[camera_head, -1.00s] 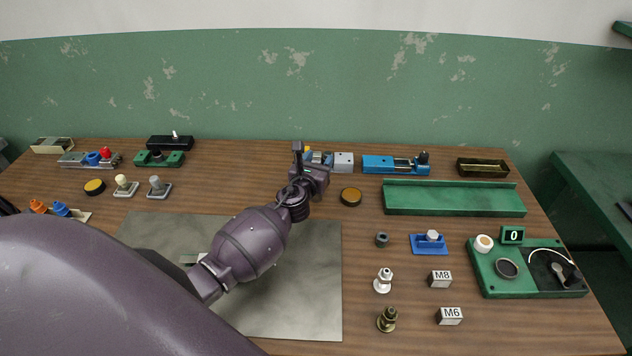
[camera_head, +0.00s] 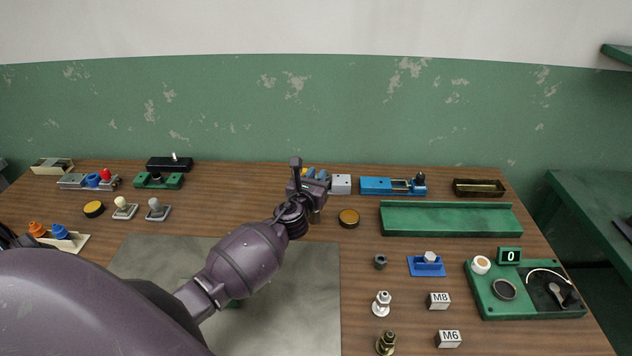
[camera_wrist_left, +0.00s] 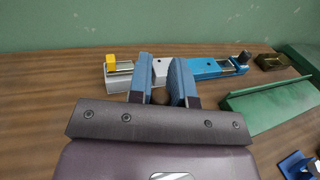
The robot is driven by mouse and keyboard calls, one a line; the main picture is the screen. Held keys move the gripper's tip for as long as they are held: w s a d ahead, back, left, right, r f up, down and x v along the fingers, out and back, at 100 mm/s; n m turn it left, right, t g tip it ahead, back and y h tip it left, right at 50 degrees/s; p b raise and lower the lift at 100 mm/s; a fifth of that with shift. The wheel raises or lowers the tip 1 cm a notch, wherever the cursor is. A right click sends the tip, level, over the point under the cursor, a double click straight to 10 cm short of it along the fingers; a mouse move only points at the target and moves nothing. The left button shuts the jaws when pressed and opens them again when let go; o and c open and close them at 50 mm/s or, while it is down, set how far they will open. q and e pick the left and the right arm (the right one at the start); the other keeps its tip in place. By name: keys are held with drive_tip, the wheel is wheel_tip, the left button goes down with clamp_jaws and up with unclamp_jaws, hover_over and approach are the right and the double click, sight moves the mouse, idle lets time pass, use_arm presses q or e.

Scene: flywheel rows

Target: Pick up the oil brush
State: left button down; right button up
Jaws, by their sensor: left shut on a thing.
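My left gripper (camera_head: 315,176) is above the back middle of the wooden table. My right gripper is not in view.
The grey mat (camera_head: 300,300) has free room.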

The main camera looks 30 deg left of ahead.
use_arm(q)
wheel_tip(320, 180, up, 18)
drive_tip(key=p, duration=0.1)
drive_tip(key=shift+f+p, duration=0.15)
drive_tip(key=shift+p, duration=0.15)
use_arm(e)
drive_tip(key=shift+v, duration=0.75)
use_arm(q)
drive_tip(key=shift+f, duration=0.1)
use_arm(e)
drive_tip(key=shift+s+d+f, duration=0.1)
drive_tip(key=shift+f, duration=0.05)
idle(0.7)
